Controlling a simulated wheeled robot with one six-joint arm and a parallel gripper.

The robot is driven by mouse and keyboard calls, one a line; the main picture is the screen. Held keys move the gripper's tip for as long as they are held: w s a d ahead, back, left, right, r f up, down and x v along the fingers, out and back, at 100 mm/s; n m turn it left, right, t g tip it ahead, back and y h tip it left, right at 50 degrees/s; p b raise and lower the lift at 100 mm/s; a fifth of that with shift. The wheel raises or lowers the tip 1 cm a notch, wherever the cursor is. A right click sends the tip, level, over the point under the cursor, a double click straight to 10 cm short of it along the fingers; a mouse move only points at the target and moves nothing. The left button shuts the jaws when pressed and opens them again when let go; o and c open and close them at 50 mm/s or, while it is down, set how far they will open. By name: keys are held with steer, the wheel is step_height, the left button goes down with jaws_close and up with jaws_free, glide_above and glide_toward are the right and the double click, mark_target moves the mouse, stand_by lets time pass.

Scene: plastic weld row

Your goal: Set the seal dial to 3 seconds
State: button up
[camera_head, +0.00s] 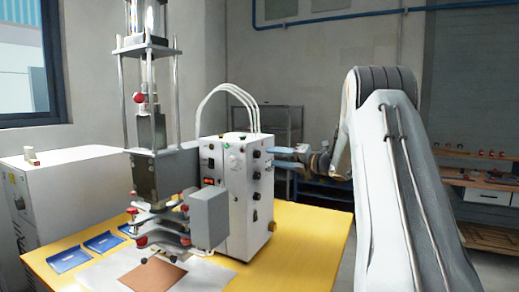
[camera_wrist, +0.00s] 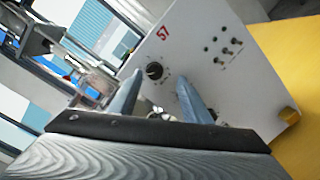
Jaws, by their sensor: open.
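A black round dial (camera_wrist: 154,71) with a ring of small marks is on the white control box (camera_wrist: 205,75) in the wrist view. The marks and the pointer's setting are too small to read. My gripper (camera_wrist: 160,86) is open and empty, its two blue-grey fingers pointing at this panel. The dial shows just beyond and between the fingertips; I cannot tell the exact gap. In the head view, my gripper (camera_head: 279,150) is at the right side of the control box (camera_head: 225,205), near its upper black knobs.
Several small switches and a red marking share the panel in the wrist view. In the head view, the welding press (camera_head: 150,170) stands left of the box on the yellow table (camera_head: 305,245). Blue trays (camera_head: 70,260) and a brown sheet (camera_head: 152,275) lie at the front left. A shelf (camera_head: 283,125) stands behind.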

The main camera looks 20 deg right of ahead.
mark_target(259, 154)
steer(key=w+a+n+p, duration=0.1)
steer(key=w+a+n+y+p, duration=0.1)
steer(key=w, duration=0.1)
steer(key=w+a+n+g+y+p, duration=0.1)
steer(key=shift+w+a+r+n, duration=0.2)
steer(key=shift+w+r+n, duration=0.05)
steer(key=shift+w+n, duration=0.15)
steer(key=shift+c, duration=0.2)
steer(key=c, duration=1)
